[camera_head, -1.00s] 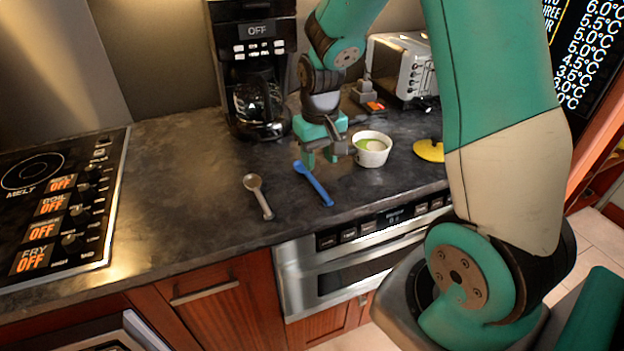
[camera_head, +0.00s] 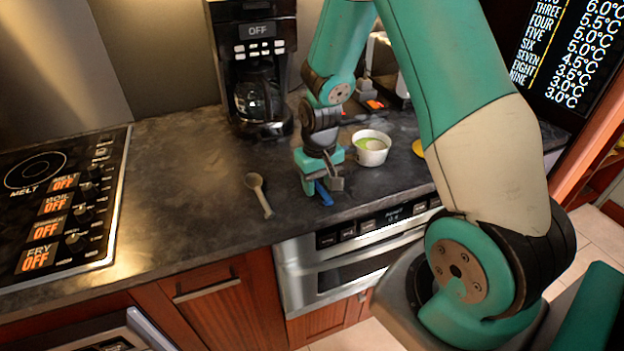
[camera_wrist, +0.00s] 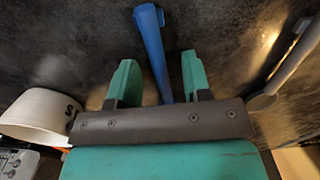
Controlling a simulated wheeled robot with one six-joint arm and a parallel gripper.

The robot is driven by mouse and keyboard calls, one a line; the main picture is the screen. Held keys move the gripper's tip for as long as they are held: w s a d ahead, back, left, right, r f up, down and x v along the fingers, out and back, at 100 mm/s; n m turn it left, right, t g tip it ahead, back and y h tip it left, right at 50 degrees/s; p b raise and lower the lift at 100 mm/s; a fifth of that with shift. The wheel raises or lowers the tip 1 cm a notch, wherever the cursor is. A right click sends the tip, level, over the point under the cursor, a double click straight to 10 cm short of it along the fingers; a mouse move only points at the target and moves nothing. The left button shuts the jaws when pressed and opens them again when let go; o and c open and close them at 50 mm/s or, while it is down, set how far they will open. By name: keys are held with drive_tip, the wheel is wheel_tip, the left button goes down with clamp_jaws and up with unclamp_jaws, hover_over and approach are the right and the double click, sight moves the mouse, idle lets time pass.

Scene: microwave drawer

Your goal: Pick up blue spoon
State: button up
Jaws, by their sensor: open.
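The blue spoon (camera_head: 323,193) lies on the dark countertop near its front edge. In the head view my gripper (camera_head: 322,188) is right over it and hides most of it; only the handle end shows. In the wrist view the blue spoon (camera_wrist: 153,45) runs between my two green fingers (camera_wrist: 160,75), which are open on either side of it. The spoon's lower part is hidden behind my gripper body. I cannot tell whether the fingers touch the counter.
A grey spoon (camera_head: 258,193) lies to the left. A white bowl (camera_head: 371,149) with green contents stands behind to the right. A coffee maker (camera_head: 258,95) stands at the back, a cooktop (camera_head: 60,205) at far left. The microwave drawer (camera_head: 345,262) is below the counter edge.

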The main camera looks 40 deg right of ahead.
drive_tip(key=shift+f, duration=0.2)
clamp_jaws()
drive_tip(key=shift+r, duration=0.2)
